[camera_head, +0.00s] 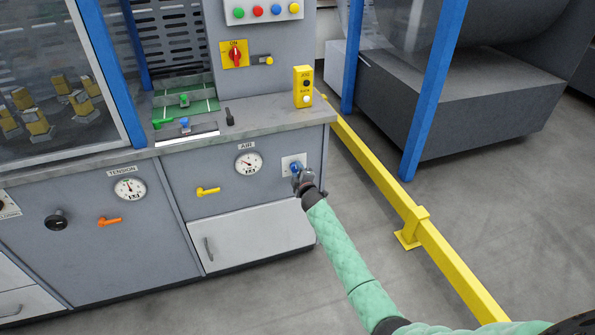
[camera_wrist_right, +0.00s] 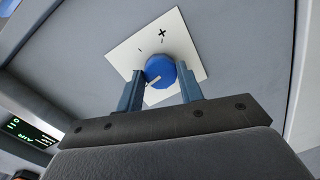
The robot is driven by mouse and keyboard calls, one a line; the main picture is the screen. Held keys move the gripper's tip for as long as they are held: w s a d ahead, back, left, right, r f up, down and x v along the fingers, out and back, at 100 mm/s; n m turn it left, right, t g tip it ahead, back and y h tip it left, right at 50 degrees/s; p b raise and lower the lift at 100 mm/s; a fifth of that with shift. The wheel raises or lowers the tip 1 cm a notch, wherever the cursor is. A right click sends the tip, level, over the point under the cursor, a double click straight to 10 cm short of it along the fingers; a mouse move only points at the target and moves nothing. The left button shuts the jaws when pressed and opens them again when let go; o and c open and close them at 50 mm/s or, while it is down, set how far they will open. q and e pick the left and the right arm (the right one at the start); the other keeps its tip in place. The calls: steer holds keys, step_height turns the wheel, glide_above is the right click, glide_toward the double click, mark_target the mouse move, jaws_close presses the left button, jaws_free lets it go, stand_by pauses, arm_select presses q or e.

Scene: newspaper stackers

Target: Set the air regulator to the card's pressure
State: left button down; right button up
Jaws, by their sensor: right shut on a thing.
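The blue air regulator knob (camera_wrist_right: 160,72) sits on a white plate (camera_wrist_right: 187,43) with plus and minus marks. My right gripper (camera_wrist_right: 160,88) is shut on the knob, one finger at each side. In the head view my right gripper (camera_head: 298,183) reaches the plate (camera_head: 292,161) on the cabinet front and covers most of the knob. The AIR gauge (camera_head: 249,162) is left of the plate; its reading is too small to tell. My left gripper is not in view.
A yellow lever (camera_head: 208,191) is below the AIR gauge. The TENSION gauge (camera_head: 130,189), an orange lever (camera_head: 109,221) and a black knob (camera_head: 57,220) are further left. A yellow rail (camera_head: 385,185) runs along the floor right of the cabinet.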

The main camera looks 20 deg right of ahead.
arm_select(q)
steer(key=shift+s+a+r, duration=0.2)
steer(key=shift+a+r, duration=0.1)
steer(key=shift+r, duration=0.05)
arm_select(e)
steer(key=shift+m, duration=1)
steer(key=shift+f, duration=0.1)
steer(key=o, duration=1)
steer(key=shift+d, duration=0.1)
steer(key=shift+s, duration=0.15)
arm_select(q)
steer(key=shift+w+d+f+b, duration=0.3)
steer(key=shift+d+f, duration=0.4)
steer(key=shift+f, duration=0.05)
arm_select(e)
steer(key=s, duration=0.7)
steer(key=shift+s+r, duration=0.3)
steer(key=shift+r, duration=0.05)
